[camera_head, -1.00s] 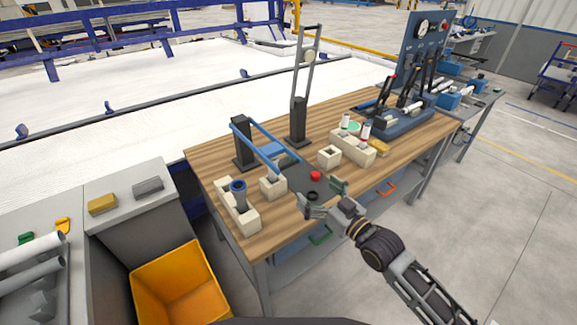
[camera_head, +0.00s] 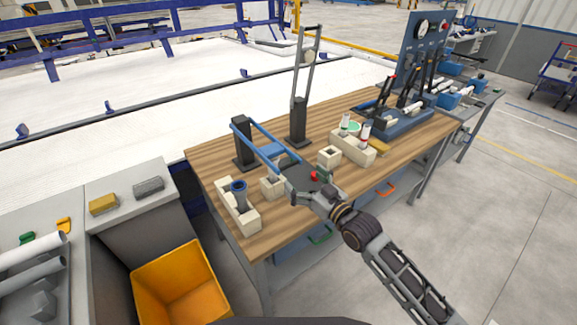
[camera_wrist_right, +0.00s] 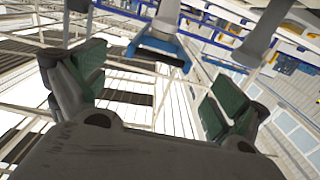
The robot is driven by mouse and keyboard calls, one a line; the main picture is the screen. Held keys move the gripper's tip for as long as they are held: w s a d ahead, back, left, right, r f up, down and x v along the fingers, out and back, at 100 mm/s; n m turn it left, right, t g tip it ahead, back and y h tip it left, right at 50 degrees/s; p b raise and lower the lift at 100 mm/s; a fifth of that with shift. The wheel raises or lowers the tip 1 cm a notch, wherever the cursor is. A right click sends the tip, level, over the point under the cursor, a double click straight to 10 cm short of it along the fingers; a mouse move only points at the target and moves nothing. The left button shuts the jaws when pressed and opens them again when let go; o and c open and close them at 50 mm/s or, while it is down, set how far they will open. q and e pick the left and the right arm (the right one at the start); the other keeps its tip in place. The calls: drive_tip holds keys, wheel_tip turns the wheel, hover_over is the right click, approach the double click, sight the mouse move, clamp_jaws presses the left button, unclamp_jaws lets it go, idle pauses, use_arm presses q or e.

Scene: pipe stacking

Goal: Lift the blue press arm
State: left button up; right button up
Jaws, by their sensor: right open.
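The blue press arm (camera_head: 251,146) slants down from a dark post (camera_head: 243,140) at the left of the wooden bench, its two bars reaching over a cream block (camera_head: 271,187). My right gripper (camera_head: 291,170) is beside the low front end of the arm, and seems apart from it. In the right wrist view a blue bar (camera_wrist_right: 155,45) lies ahead of the right gripper (camera_wrist_right: 155,88), whose green-padded fingers are spread wide with nothing between them. The gripper hides part of the arm's front end. My left gripper is not in view.
A cream block with a dark blue-topped pipe (camera_head: 239,194) stands at the bench's left. A second press with a raised grey arm (camera_head: 304,75) stands behind. Cream blocks with pipes (camera_head: 352,147) are to the right. A red button (camera_head: 314,176) is close to my right gripper.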

sight(290, 166)
drive_tip(key=shift+x, duration=3.9)
drive_tip(key=c, duration=1.2)
drive_tip(key=shift+r+p, duration=0.15)
drive_tip(key=shift+p, duration=0.2)
